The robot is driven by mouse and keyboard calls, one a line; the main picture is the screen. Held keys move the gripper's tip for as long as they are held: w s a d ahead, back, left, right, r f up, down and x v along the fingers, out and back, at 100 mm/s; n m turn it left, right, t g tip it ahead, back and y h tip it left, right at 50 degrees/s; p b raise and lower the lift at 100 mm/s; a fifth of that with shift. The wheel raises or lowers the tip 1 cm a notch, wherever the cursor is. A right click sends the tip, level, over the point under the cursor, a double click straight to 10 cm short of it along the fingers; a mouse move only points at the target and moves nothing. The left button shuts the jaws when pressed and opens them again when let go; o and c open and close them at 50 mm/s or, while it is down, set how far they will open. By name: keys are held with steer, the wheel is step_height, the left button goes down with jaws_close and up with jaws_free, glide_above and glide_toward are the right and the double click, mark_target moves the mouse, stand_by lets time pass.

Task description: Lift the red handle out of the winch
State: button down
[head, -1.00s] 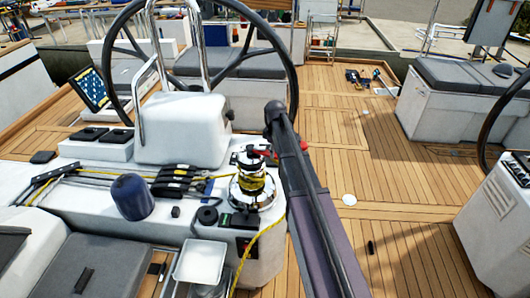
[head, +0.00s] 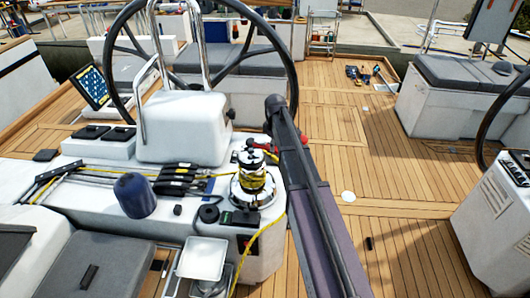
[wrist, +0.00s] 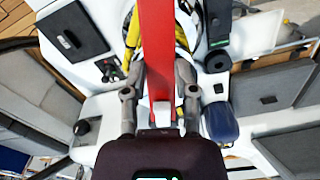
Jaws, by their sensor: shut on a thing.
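The winch (head: 250,190) has a shiny metal drum with yellow line wrapped around it, on the white cockpit console. The red handle (head: 264,148) shows as a small red piece by the winch top, partly hidden behind my arm. In the wrist view the red handle (wrist: 157,40) is a long red bar running up from my gripper, covering much of the winch. My gripper (wrist: 160,88) is shut on the red handle, one finger on each side. I cannot tell whether the handle's end is clear of the winch socket.
Yellow line (head: 262,238) runs off the winch down the console's side. A blue-grey capped cylinder (head: 135,196), black rope clutches (head: 180,180) and a steering wheel (head: 291,60) with a chrome rail stand close by. The wooden deck right of the console is mostly open.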

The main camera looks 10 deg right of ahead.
steer(key=shift+c, duration=1.6)
jaws_free()
steer(key=o, duration=0.3)
steer(key=shift+r, duration=0.2)
step_height(320, 180, up, 9)
steer(key=p, duration=0.9)
steer(key=shift+f, duration=0.15)
steer(key=shift+s+f, duration=0.1)
steer(key=shift+s, duration=0.05)
